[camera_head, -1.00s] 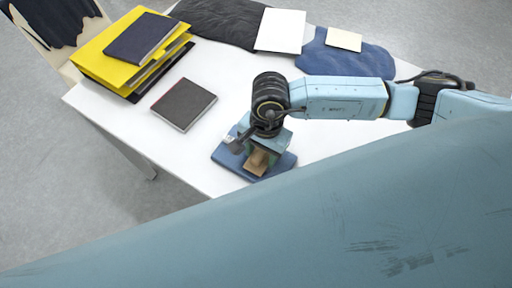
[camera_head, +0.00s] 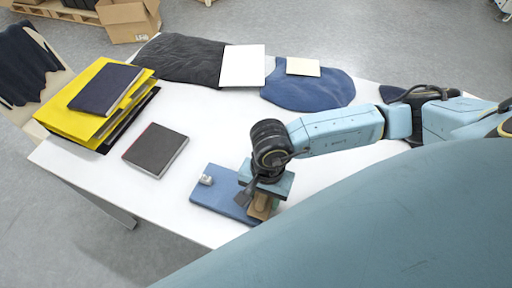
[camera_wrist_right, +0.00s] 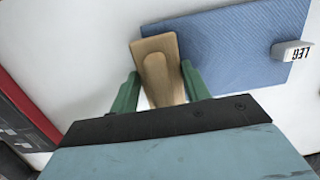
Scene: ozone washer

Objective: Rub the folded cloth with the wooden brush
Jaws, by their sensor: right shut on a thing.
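The folded blue cloth (camera_head: 222,190) lies flat near the table's front edge. It also shows in the right wrist view (camera_wrist_right: 230,45). My right gripper (camera_head: 262,203) is over the cloth's right end in the head view. It is shut on the wooden brush (camera_wrist_right: 158,62), with one green finger on each side of its tan body. Part of the brush (camera_head: 260,209) shows below the gripper in the head view. The brush overlaps the cloth's edge in the wrist view. Its underside is hidden, so I cannot tell whether it touches the cloth. My left gripper is out of view.
A small pale lettered piece (camera_head: 206,180) sits on the cloth. A dark book (camera_head: 156,150) and yellow folders (camera_head: 88,110) are at the left. A black cloth (camera_head: 185,60), white sheet (camera_head: 242,66) and larger blue cloth (camera_head: 310,90) lie at the back. The white table's middle is clear.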

